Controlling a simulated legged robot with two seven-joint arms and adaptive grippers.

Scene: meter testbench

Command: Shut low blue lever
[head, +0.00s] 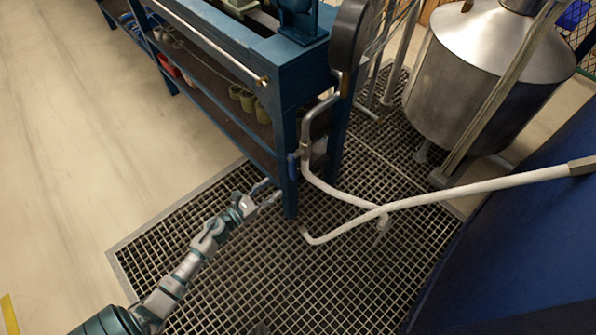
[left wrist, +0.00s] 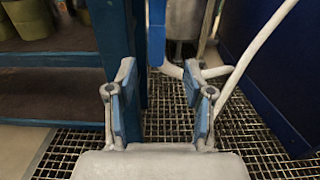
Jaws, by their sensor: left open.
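The low blue lever (head: 292,166) hangs upright on the pipe beside the bench's corner leg in the head view. In the left wrist view the lever (left wrist: 156,32) is a bright blue vertical bar at top centre, ahead of my fingers and between their lines. My left gripper (head: 266,194) is open and empty, low by the bench leg and below the lever. In the left wrist view its two blue-padded fingers (left wrist: 160,98) stand wide apart, with floor grating between them. They appear clear of the lever. My right gripper is not in view.
The blue bench leg (head: 288,190) stands close to my left gripper. White pipes (head: 345,196) run right from the valve, low over the floor grating (head: 200,235). A steel tank (head: 470,85) is at upper right. A dark blue panel (head: 525,245) fills the lower right.

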